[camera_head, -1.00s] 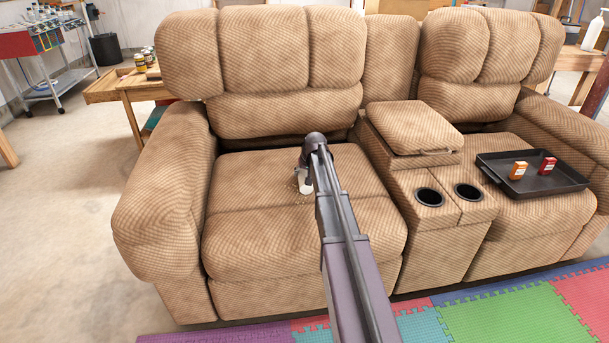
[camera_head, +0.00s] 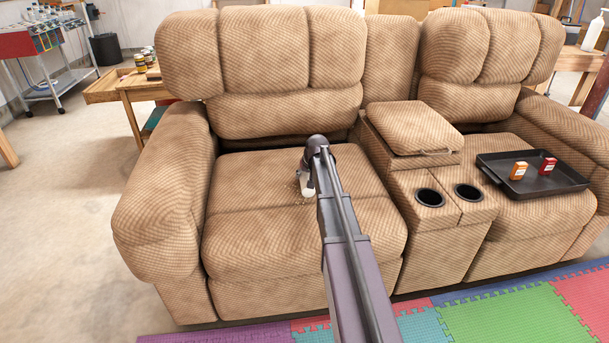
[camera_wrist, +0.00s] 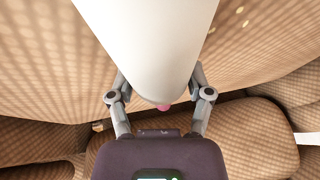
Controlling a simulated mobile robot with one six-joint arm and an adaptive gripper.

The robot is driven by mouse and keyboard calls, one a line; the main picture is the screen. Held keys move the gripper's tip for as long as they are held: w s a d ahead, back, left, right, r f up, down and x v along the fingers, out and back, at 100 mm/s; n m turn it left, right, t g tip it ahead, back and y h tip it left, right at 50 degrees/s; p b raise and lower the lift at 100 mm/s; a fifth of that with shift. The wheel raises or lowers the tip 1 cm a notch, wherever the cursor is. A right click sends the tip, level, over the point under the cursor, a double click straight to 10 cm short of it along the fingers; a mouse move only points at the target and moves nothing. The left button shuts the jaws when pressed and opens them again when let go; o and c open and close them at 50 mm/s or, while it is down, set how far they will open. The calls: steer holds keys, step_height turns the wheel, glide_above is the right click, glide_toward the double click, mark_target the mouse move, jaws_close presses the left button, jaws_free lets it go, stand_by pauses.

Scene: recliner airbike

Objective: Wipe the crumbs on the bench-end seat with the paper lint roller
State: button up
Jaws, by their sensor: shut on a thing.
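The paper lint roller (camera_head: 306,186) is a white cylinder held low at the left seat of the recliner. It also fills the upper middle of the wrist view (camera_wrist: 145,45), with a small pink end showing between the fingers. My gripper (camera_wrist: 160,95) is shut on it, one grey finger on each side. The bench-end seat (camera_head: 255,180) is tan patterned fabric. Several small pale crumbs (camera_head: 300,200) lie on it beside the roller, and a few specks show right of the roller in the wrist view (camera_wrist: 239,9). I cannot tell whether the roller touches the seat.
The left armrest (camera_head: 165,200) and the backrest (camera_head: 290,110) bound the seat. A console with cup holders (camera_head: 430,197) stands to its right. A black tray (camera_head: 555,184) with two small boxes lies on the right seat.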

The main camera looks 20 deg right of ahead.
steer(key=shift+s, duration=0.2)
stand_by(0.3)
steer(key=shift+s+r, duration=0.1)
steer(key=shift+s, duration=0.75)
steer(key=shift+s, duration=0.1)
steer(key=shift+s, duration=0.9)
steer(key=shift+s, duration=0.15)
steer(key=shift+s, duration=0.35)
steer(key=shift+w, duration=0.15)
steer(key=shift+w, duration=0.95)
